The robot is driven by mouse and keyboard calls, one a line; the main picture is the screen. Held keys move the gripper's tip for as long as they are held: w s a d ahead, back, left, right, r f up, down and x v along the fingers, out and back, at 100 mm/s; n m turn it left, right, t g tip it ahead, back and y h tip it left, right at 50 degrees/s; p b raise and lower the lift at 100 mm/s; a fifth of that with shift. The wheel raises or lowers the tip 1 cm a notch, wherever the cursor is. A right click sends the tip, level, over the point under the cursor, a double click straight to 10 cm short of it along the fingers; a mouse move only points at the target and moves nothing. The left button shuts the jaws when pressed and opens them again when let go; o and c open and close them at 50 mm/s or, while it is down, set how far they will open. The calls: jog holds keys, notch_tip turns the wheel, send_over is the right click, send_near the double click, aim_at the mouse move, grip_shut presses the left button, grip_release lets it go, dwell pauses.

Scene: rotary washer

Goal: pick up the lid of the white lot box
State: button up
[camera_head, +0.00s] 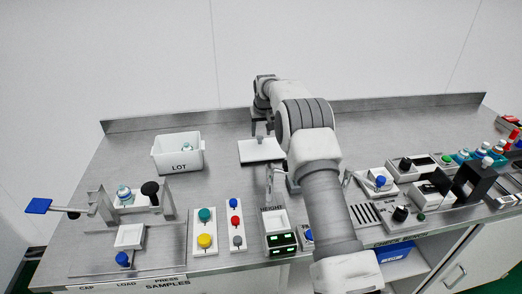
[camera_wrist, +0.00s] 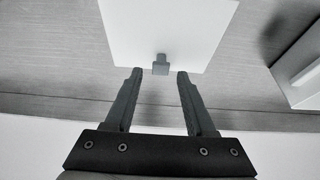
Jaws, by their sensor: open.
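The white lot box (camera_head: 178,161), marked LOT, stands open on the left side of the bench with a small bottle inside. A flat white lid (camera_head: 272,152) lies on the bench to the right of the box. In the wrist view the lid (camera_wrist: 190,28) shows at the top with a small dark knob (camera_wrist: 160,64) on it. My gripper (camera_wrist: 157,72) is open, with one finger on each side of the knob's line and the knob at about fingertip level between them. I cannot tell the height gap. In the head view my arm partly hides the gripper (camera_head: 259,135).
A press station (camera_head: 130,236) with a blue-ended lever is at the front left. Button panels (camera_head: 205,232) and a height gauge (camera_head: 278,232) stand at the front middle. Several devices and bottles crowd the right. Bench between box and lid is clear.

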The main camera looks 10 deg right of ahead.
aim_at(260, 137)
jog(key=shift+w+x, duration=0.25)
jog(key=shift+x, duration=2.2)
jog(key=shift+r, duration=0.1)
grip_shut()
